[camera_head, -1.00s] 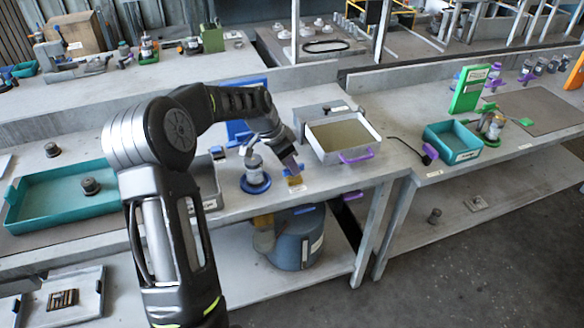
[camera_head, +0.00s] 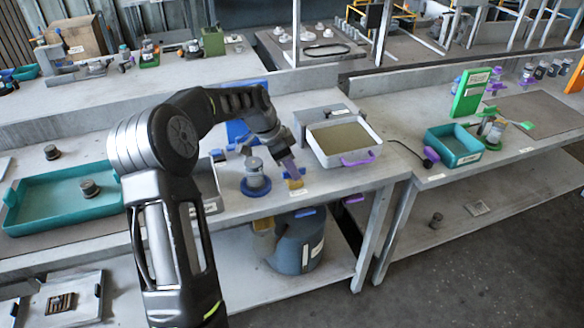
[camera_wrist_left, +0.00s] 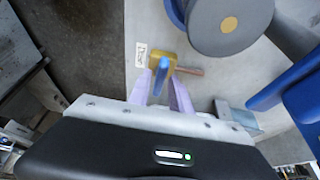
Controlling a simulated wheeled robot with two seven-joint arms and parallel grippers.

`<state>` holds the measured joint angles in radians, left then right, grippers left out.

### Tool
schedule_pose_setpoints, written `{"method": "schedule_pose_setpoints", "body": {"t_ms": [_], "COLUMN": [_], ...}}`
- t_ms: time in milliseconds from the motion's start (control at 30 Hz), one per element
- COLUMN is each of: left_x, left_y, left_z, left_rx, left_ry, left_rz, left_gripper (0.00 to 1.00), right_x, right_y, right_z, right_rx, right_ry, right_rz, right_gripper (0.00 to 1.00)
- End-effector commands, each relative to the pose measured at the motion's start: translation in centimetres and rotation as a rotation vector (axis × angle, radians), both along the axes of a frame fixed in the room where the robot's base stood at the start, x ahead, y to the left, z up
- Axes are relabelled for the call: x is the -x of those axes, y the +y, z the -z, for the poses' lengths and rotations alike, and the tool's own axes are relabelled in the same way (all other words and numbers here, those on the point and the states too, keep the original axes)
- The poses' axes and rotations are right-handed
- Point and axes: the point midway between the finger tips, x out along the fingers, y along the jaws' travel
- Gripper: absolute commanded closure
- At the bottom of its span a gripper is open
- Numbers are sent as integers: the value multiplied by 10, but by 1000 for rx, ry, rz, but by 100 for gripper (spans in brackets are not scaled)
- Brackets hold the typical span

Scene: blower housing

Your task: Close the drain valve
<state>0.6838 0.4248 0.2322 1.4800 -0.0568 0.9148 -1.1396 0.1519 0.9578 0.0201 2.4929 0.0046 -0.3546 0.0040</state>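The drain valve is a small brass-yellow body (camera_wrist_left: 163,66) with a blue lever (camera_wrist_left: 161,76) and a copper-coloured stub on its right in the left wrist view. In the head view its brass body (camera_head: 295,183) sits near the front edge of the bench. My left gripper (camera_wrist_left: 161,84) has two lavender fingers spread apart, with the lever between their tips. I cannot tell whether they touch it. In the head view the left gripper (camera_head: 290,168) is right above the valve. My right gripper is not in view.
A grey cylinder on a blue base (camera_head: 255,184) stands just left of the valve. A white tray with a purple handle (camera_head: 357,160) stands to the right. A teal tray (camera_head: 20,218) lies at left. A grey-blue container (camera_head: 297,247) is on the lower shelf.

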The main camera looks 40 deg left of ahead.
Motion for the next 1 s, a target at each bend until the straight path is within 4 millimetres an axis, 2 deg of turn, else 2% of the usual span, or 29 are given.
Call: {"method": "schedule_pose_setpoints", "body": {"t_ms": [100, 467, 800, 1000], "left_x": [0, 2, 18, 24], "left_y": [0, 1, 13, 17], "left_z": [0, -6, -53, -71], "left_rx": [0, 1, -1, 1], "left_ry": [0, 0, -2, -1], "left_rz": [-1, -2, -2, -1], "left_gripper": [66, 66, 66, 66], "right_x": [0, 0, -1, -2], "right_y": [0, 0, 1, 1], "right_z": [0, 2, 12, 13], "right_rx": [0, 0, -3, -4], "right_ry": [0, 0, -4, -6], "right_rz": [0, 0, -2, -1], "right_gripper": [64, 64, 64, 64]}}
